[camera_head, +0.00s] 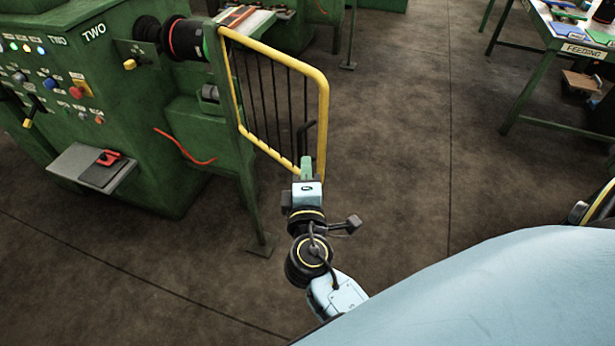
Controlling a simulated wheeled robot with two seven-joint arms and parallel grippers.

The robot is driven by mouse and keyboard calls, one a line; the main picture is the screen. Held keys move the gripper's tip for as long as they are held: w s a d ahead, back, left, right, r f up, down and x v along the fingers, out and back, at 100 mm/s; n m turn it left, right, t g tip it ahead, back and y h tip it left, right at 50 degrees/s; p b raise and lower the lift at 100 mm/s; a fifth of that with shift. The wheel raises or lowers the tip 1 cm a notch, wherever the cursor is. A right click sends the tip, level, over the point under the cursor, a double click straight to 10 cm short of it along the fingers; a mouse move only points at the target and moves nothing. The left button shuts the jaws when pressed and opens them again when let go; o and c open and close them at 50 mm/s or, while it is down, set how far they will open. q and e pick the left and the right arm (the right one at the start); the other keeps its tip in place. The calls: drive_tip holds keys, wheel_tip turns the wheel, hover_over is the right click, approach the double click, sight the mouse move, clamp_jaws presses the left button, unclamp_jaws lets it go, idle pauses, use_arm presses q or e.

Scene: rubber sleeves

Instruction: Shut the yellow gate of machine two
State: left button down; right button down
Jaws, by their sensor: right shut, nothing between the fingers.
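The yellow gate (324,100) has a yellow tube frame with dark upright bars. It hangs on a green post (240,170) beside machine two (100,110), the green machine marked TWO, and reaches out to the right from the post over the floor. A dark handle (304,134) shows near its free edge. My right gripper (307,163) is shut and empty at the lower free corner of the gate, just below the handle. It overlaps the frame in the picture; I cannot tell whether it touches. My left gripper is out of view.
A dark roller (185,38) sticks out of the machine near the gate's top. A grey shelf (75,165) with a red-handled item juts out at the left. A green table (545,50) marked FEEDING stands at the upper right. The floor right of the gate is clear.

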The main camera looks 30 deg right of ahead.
sight(318, 132)
drive_tip(key=w+d+p, duration=0.2)
drive_tip(key=w+d, duration=0.2)
drive_tip(key=d, duration=0.1)
drive_tip(key=shift+w, duration=0.3)
drive_tip(key=shift+w+d, duration=0.15)
drive_tip(key=shift+d, duration=0.35)
